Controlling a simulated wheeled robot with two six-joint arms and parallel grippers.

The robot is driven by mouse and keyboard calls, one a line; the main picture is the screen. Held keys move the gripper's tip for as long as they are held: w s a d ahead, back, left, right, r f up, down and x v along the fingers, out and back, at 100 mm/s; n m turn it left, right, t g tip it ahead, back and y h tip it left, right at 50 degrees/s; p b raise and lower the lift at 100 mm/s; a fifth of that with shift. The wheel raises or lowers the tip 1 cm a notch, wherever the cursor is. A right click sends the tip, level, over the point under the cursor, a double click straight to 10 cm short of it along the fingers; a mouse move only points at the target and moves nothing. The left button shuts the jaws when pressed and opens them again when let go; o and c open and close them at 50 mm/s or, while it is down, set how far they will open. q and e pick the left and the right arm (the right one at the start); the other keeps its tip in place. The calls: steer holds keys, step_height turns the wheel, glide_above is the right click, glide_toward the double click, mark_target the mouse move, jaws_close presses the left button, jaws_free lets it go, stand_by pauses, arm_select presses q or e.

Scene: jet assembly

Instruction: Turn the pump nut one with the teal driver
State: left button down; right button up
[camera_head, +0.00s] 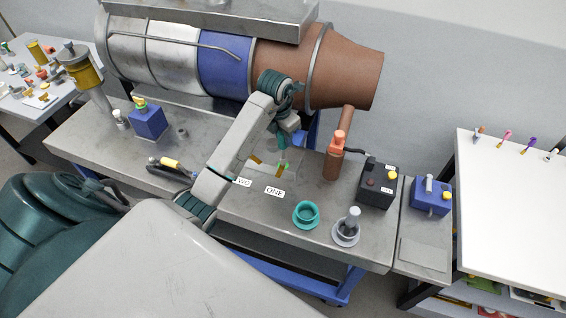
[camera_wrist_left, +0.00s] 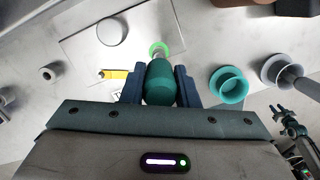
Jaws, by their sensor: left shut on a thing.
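My left gripper (camera_head: 285,123) is shut on the teal driver (camera_wrist_left: 160,82), whose handle sits between the two dark fingers in the wrist view. In the head view the driver (camera_head: 283,140) hangs below the gripper, partly hidden by it. A bright green ring (camera_wrist_left: 158,48) shows at the driver's far end, on a pale plate (camera_wrist_left: 82,42). My right gripper is not in view.
The empty teal holder (camera_head: 306,214) and a grey holder with a tool (camera_head: 346,232) stand at the front right. An orange-topped bottle (camera_head: 335,158) and a black box (camera_head: 378,186) stand to the right. The large engine (camera_head: 225,62) lies behind.

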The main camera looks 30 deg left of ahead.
arm_select(q)
steer(key=shift+r+p, duration=1)
steer(key=shift+r, duration=0.8)
